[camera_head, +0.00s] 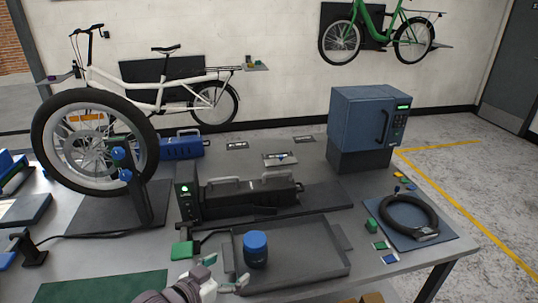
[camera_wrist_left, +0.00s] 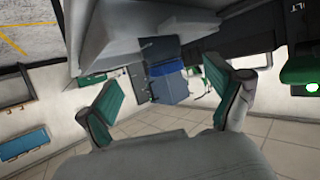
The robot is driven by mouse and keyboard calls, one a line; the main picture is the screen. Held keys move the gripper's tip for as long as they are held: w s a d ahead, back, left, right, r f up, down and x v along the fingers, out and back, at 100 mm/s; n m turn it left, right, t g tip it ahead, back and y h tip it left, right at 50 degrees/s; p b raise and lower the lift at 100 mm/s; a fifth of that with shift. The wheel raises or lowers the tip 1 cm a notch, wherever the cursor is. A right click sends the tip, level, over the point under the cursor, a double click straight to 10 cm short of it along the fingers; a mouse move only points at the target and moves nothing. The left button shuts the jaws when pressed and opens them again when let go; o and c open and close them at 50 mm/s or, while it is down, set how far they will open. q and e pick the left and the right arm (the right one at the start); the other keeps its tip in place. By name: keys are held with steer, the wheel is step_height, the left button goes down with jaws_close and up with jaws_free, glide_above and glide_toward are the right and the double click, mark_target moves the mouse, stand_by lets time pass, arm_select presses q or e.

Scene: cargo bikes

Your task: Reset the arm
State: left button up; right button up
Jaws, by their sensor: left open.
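My left gripper (camera_head: 226,273) comes in at the bottom of the head view. It is open, at the front left corner of the grey tray (camera_head: 310,236). A blue-capped dark jar (camera_head: 255,250) stands in the tray, just right of the gripper and apart from it. In the left wrist view the two green-padded fingers of my left gripper (camera_wrist_left: 165,98) are spread wide, with nothing between them. My right gripper is not in view.
A black battery pack (camera_head: 250,196) lies behind the tray. A green mat (camera_head: 100,288) lies bare at front left.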

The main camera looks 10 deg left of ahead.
arm_select(q)
steer(key=s+a+f+n+g+y, duration=0.1)
steer(key=s+a+f+g+y, duration=0.15)
steer(key=s, duration=0.55)
steer(key=s+a+f+n+g+y, duration=0.1)
steer(key=s+f+g, duration=0.25)
steer(key=s, duration=0.45)
steer(key=s+a+f+n+g+y, duration=0.1)
steer(key=s+a+f+g+y, duration=0.2)
steer(key=s, duration=0.6)
step_height(320, 180, down, 27)
steer(key=s, duration=0.1)
steer(key=s+a+f+g, duration=0.2)
steer(key=s+f, duration=1.3)
steer(key=s, duration=0.1)
steer(key=shift+s+f, duration=0.15)
steer(key=shift+s, duration=0.05)
